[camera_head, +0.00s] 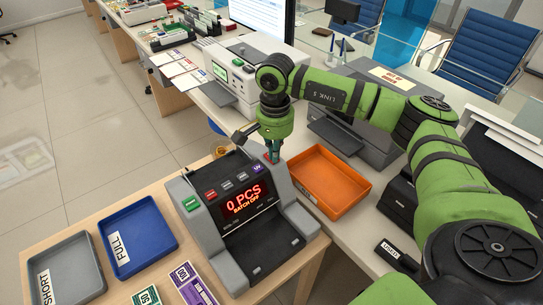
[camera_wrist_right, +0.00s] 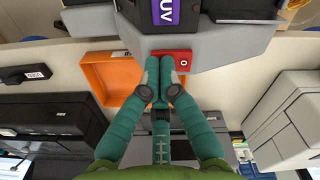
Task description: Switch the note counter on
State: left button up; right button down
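In the right wrist view a red switch (camera_wrist_right: 184,61) marked "O" sits on the counter's grey body (camera_wrist_right: 225,45). My right gripper (camera_head: 272,157) is at the counter's far right corner. In the wrist view its two fingertips (camera_wrist_right: 159,63) are pressed together with nothing between them, right beside the red switch; whether they touch it I cannot tell. My left gripper is not in view.
An orange tray (camera_head: 335,178) stands close to the right of the counter. A blue "FULL" tray (camera_head: 137,236), a grey "SHORT" tray (camera_head: 68,267) and banknote bundles (camera_head: 190,282) lie to the left. A grey machine (camera_head: 235,70) stands behind.

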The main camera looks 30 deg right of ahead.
jog(key=shift+w+r+p, duration=0.1)
jog(key=shift+r+p, duration=0.6)
jog(key=shift+r, duration=0.2)
jog(key=shift+r+p, duration=1.4)
jog(key=shift+r, duration=1.05)
jog(key=shift+f, duration=0.1)
